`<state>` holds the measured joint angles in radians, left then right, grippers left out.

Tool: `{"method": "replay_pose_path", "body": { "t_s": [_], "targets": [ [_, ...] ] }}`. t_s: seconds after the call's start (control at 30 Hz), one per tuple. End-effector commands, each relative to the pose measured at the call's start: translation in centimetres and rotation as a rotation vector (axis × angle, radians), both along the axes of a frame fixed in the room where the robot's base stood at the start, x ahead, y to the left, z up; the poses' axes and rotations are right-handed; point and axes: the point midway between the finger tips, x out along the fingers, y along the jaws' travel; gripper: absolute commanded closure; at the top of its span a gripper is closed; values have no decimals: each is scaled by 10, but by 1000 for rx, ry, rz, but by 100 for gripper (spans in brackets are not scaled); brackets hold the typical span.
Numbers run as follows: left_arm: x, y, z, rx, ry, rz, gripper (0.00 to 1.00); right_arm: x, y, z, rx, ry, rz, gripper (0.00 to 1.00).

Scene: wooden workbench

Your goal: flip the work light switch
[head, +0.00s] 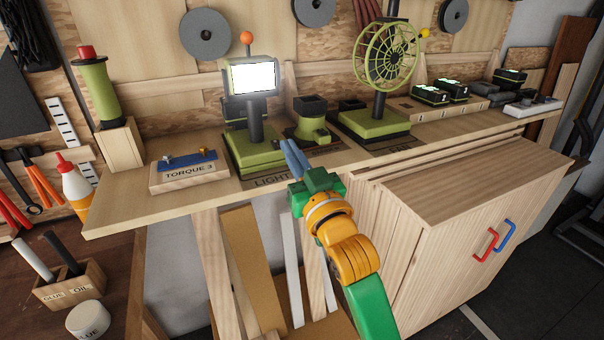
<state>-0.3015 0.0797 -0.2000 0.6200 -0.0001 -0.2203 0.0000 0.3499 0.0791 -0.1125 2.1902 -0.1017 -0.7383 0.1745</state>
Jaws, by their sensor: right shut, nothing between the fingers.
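The work light (254,77) stands on the shelf behind a label reading LIGHT, on a green base (258,154) with a black post. Its panel shows bright white. An orange ball (247,37) sits on top of the lamp head. I cannot make out a separate switch on the base. My right gripper (290,147) has its blue fingers shut and empty. Its tips point up and away, just right of the light's base, partly hiding what is behind. I cannot tell whether they touch the base. My left gripper is not in view.
A green and black device (310,121) stands close behind the fingertips. A green fan (386,55) stands to the right, and a TORQUE 3 block (189,176) to the left. Several battery packs line the right end. A wooden cabinet (470,215) is below.

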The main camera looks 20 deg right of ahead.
Motion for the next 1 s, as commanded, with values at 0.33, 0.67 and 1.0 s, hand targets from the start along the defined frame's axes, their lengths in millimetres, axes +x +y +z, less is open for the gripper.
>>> {"method": "replay_pose_path", "body": {
  "t_s": [0.33, 0.67, 1.0],
  "targets": [
    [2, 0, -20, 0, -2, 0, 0, -46, -2, -26, 0, 0, -1, 100],
    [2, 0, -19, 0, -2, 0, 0, -49, -2, -25, 0, -1, -1, 100],
    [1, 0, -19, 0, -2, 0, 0, -54, -3, -116, -30, 306, -8, 100]
  ]
}}
